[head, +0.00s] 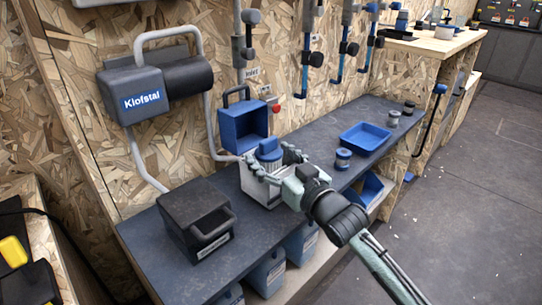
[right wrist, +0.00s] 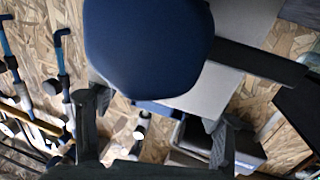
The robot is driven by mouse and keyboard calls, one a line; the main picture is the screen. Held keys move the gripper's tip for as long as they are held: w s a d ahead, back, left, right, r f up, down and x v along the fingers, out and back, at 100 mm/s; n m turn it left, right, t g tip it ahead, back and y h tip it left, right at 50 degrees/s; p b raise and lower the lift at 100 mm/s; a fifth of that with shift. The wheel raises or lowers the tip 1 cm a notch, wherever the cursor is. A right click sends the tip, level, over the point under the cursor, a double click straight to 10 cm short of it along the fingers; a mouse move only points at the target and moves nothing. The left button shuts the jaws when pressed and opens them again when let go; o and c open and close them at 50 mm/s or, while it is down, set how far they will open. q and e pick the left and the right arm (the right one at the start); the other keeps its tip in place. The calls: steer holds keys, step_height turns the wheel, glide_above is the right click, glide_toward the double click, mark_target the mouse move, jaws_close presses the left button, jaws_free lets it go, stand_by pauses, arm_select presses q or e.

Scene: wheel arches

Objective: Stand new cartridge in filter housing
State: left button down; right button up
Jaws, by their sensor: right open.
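The cartridge (head: 269,151) with a blue cap stands upright in the open top of the pale box-shaped filter housing (head: 259,189) on the bench; how deep it sits is hidden. My right gripper (head: 275,167) is open, with its two fingers spread on either side of the cartridge near the cap. In the right wrist view the blue cap (right wrist: 148,45) fills the upper middle, above and between the spread fingertips (right wrist: 158,112). Contact is not visible. My left gripper is not in view.
A black handled bin (head: 195,222) stands left on the dark bench. A blue-topped canister (head: 343,158), a blue tray (head: 365,137) and small cylinders (head: 392,119) stand to the right. A blue handled box (head: 238,132) is behind the housing. A Klofstal unit (head: 155,88) hangs on the wall.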

steer(key=shift+r, duration=0.35)
steer(key=v, duration=1.2)
steer(key=s+d+f+m+g+h, duration=0.2)
steer(key=s+d+f+g+h, duration=0.15)
steer(key=d+f, duration=0.4)
steer(key=s+d+f+m+g+h, duration=0.1)
steer(key=s+d+f+g+h, duration=0.25)
steer(key=f, duration=0.65)
steer(key=s+d+f+m+g+h, duration=0.1)
steer(key=s+d+f+g+h, duration=0.1)
steer(key=s+d+f, duration=0.3)
steer(key=s+d+f+g+h, duration=0.2)
steer(key=s+d+f, duration=0.2)
steer(key=s, duration=0.6)
steer(key=shift+s+d+f+m+g, duration=0.4)
steer(key=shift+f, duration=0.2)
